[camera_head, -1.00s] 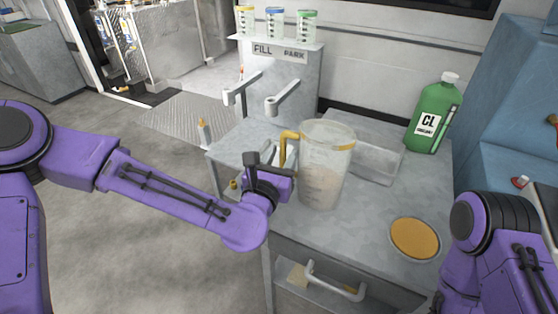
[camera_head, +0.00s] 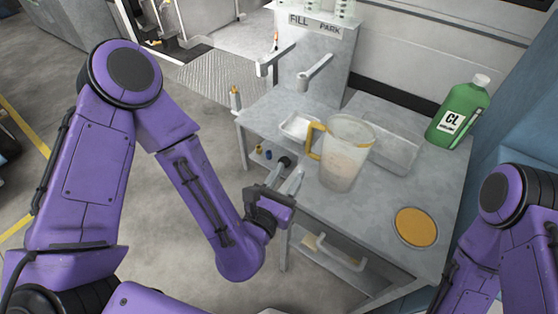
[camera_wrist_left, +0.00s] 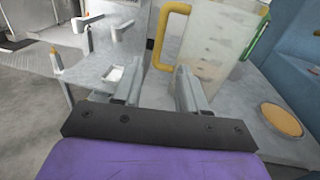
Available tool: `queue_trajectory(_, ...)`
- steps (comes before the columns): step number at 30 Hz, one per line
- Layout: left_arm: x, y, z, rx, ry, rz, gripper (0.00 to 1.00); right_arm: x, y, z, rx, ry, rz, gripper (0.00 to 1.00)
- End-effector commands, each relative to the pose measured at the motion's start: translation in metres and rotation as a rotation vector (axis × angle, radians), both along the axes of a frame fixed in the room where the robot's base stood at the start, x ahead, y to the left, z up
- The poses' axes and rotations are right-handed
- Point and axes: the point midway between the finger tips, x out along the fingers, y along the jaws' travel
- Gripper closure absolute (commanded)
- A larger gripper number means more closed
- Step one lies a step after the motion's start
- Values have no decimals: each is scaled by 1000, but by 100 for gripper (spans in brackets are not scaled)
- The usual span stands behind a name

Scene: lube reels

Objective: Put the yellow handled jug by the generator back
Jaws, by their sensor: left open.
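The clear jug (camera_head: 343,158) with a yellow handle (camera_head: 312,141) and yellow rim stands upright on the grey metal bench. Its lower part looks cloudy. My left gripper (camera_head: 287,174) is open and empty, to the left of and nearer than the jug, apart from the handle. In the left wrist view the open fingers (camera_wrist_left: 157,80) point toward the bench, with the jug (camera_wrist_left: 212,48) beyond and to the right and its handle (camera_wrist_left: 164,38) just past the fingers. My right arm shows at the right edge; its gripper is out of view. I cannot make out a generator.
A green CL bottle (camera_head: 461,114) stands at the back right. A yellow round disc (camera_head: 415,227) lies front right. A clear tray (camera_head: 392,152) is behind the jug, a small white tray (camera_head: 296,126) to its left. The FILL/PARK stand (camera_head: 312,62) is behind, with projecting spouts.

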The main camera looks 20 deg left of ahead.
Motion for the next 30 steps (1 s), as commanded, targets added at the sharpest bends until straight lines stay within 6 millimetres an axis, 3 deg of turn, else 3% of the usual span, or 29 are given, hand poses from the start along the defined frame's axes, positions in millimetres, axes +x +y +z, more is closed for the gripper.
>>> queue_trajectory(10, -3, 2, -8, 60, 13, -4, 58, 0, 0, 0, 0, 0, 0, 57)
queue_trajectory(11, -4, 4, -17, 133, 29, -10, 58, 0, 0, 0, 0, 0, 0, 57)
queue_trajectory(14, -20, 21, -79, 618, 140, -92, 58, 0, 0, 0, 0, 0, 0, 57)
queue_trajectory(17, -61, 64, -165, 1293, 312, -345, 58, 0, 0, 0, 0, 0, 0, 57)
queue_trajectory(18, -83, 86, -195, 1537, 376, -493, 58, 0, 0, 0, 0, 0, 0, 57)
queue_trajectory(21, -138, 144, -246, 1984, 499, -914, 58, 0, 0, 0, 0, 0, 0, 57)
queue_trajectory(25, -189, 195, -270, 2227, 563, -1358, 58, 0, 0, 0, 0, 0, 0, 57)
queue_trajectory(27, -202, 206, -273, 2262, 570, -1477, 58, 0, 0, 0, 0, 0, 0, 57)
queue_trajectory(30, -206, 209, -274, 2274, 568, -1519, 58, 0, 0, 0, 0, 0, 0, 57)
